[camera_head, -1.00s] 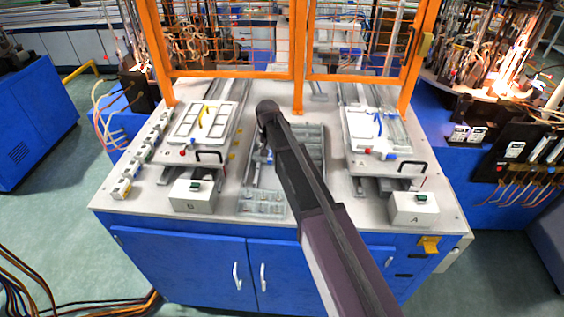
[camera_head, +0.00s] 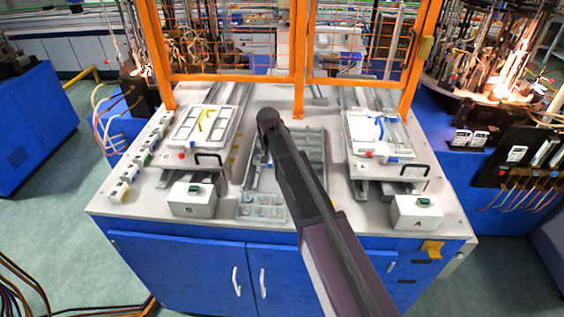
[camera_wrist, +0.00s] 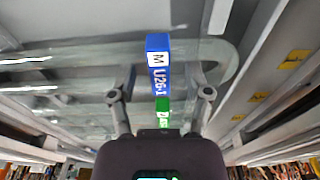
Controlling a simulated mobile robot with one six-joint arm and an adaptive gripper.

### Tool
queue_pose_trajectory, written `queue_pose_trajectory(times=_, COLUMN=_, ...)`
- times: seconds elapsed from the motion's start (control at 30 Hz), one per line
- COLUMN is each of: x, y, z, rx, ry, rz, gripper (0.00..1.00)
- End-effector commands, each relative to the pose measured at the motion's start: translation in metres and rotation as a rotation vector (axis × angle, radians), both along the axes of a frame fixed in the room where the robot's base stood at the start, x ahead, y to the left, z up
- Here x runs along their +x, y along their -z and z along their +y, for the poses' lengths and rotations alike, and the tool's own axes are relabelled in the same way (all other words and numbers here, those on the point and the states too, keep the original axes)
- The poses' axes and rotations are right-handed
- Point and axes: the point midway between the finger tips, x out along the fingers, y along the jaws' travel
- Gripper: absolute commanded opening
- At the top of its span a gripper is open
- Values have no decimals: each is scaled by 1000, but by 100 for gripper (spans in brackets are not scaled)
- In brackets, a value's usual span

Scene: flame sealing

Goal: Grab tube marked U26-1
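In the wrist view, a clear glass tube (camera_wrist: 80,62) lies across the picture, with a blue tag (camera_wrist: 157,62) reading "M" and "U26-1" and a green tag (camera_wrist: 163,113) nearer to me. My gripper (camera_wrist: 162,94) is open, with one fingertip left and one right of the tagged part. Whether the tips are level with the glass I cannot tell. Nothing is visibly held. In the head view, my arm reaches over the grey tray (camera_head: 322,150) in the middle of the table. The gripper and the tube are too hidden or small to make out there.
White fixtures stand left (camera_head: 230,115) and right (camera_head: 358,135) of the tray, with control box B (camera_head: 193,205) and control box A (camera_head: 416,217) in front. An orange guard frame (camera_head: 299,60) rises behind. Small switches (camera_head: 127,182) line the left edge.

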Motion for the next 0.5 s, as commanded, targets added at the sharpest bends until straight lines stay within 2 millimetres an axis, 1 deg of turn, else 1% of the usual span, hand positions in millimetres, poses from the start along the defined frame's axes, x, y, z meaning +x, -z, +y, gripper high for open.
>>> queue_pose_trajectory(times=0.03, x=0, y=0, z=0, rx=0, ry=0, rz=0, gripper=42)
queue_pose_trajectory(times=0.07, x=0, y=0, z=0, rx=0, ry=0, rz=0, gripper=33)
queue_pose_trajectory(times=0.1, x=0, y=0, z=0, rx=0, ry=0, rz=0, gripper=21)
queue_pose_trajectory(times=0.17, x=0, y=0, z=0, rx=0, ry=0, rz=0, gripper=3)
queue_pose_trajectory(times=0.2, x=0, y=0, z=0, rx=0, ry=0, rz=0, gripper=0)
queue_pose_trajectory(times=0.5, x=0, y=0, z=-1, rx=0, ry=1, rz=0, gripper=0)
